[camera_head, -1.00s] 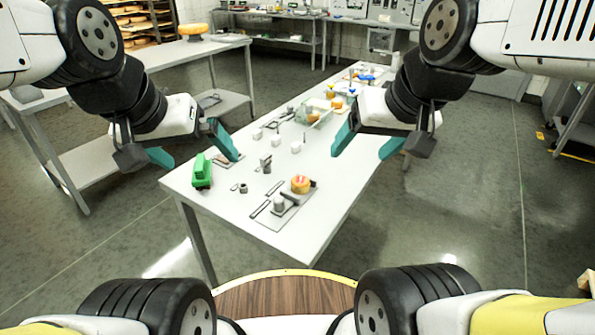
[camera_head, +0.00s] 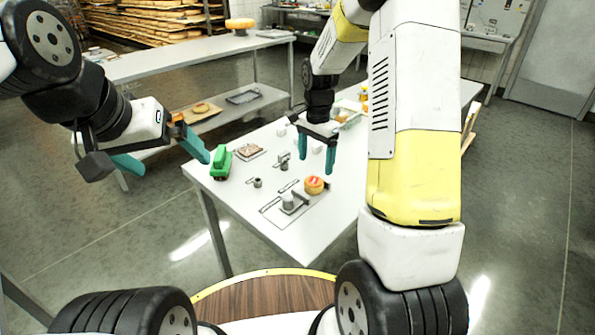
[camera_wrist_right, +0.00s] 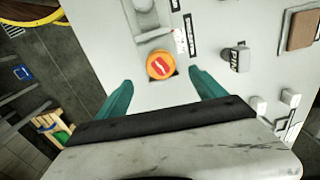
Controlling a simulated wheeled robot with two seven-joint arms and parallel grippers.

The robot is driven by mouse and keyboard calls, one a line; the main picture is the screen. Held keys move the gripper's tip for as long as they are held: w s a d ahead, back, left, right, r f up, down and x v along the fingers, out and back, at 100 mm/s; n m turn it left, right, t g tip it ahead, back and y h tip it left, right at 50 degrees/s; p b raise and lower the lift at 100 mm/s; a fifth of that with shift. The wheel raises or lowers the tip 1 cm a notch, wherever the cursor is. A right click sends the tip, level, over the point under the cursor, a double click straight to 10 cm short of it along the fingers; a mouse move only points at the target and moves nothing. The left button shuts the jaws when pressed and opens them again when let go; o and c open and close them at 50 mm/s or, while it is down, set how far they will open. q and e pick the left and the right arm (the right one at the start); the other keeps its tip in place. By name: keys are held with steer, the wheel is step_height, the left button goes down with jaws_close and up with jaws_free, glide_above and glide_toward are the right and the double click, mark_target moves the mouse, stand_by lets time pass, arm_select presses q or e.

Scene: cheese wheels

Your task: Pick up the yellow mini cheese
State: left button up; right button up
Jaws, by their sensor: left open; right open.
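The yellow mini cheese (camera_head: 314,185) is a small orange-yellow wheel with a red label on top. It sits on the grey board (camera_head: 291,217) near the table's front end, beside a small metal device. My right gripper (camera_head: 316,160) is open and empty, its teal fingers pointing down above the table near the cheese. In the right wrist view the cheese (camera_wrist_right: 160,66) appears between and a little beyond the open fingertips (camera_wrist_right: 160,82), with no contact visible. My left gripper (camera_head: 173,165) is open and empty, off the table's left edge.
A green object (camera_head: 221,163) stands at the table's left edge. A small tray with a brown slab (camera_head: 249,151) and several small blocks lie behind the cheese. A larger cheese wheel (camera_head: 240,23) is on the back table. My right arm hides the table's right side.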

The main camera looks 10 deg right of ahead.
mark_target(314, 180)
steer(key=shift+w+a+f, duration=0.1)
steer(key=shift+w+f, duration=0.1)
steer(key=shift+f, duration=0.75)
step_height(314, 180, down, 7)
steer(key=shift+s+r, duration=0.1)
steer(key=shift+s, duration=0.05)
steer(key=shift+r, duration=0.1)
steer(key=c, duration=1.7)
